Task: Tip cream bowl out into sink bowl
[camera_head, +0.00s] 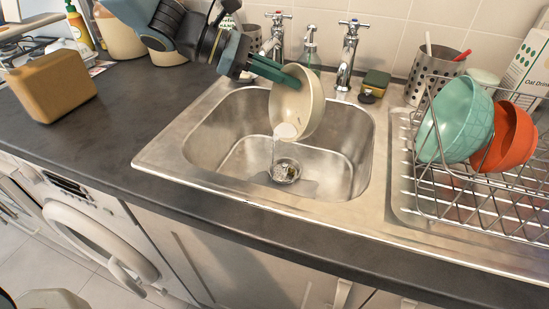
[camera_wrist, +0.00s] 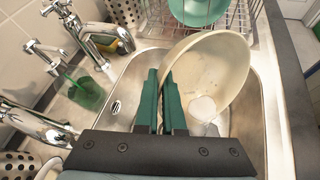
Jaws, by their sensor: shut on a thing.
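The cream bowl (camera_head: 297,104) is steeply tilted above the sink bowl (camera_head: 331,137), with its opening turned to the side. A little white liquid sits at its low lip, and a thin stream falls from it towards the drain strainer (camera_head: 285,170). My gripper (camera_head: 281,73) is shut on the bowl's rim. In the wrist view, the green fingers of my gripper (camera_wrist: 163,103) pinch the rim of the cream bowl (camera_wrist: 218,70), and the white liquid shows inside near its lower edge.
Two taps (camera_head: 347,56) stand behind the sink. A dish rack (camera_head: 470,195) with a teal bowl (camera_head: 456,118) and an orange bowl (camera_head: 507,138) is on the right drainer. A sponge (camera_head: 376,82) lies behind the sink. A brown block-shaped object (camera_head: 52,86) sits on the left counter.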

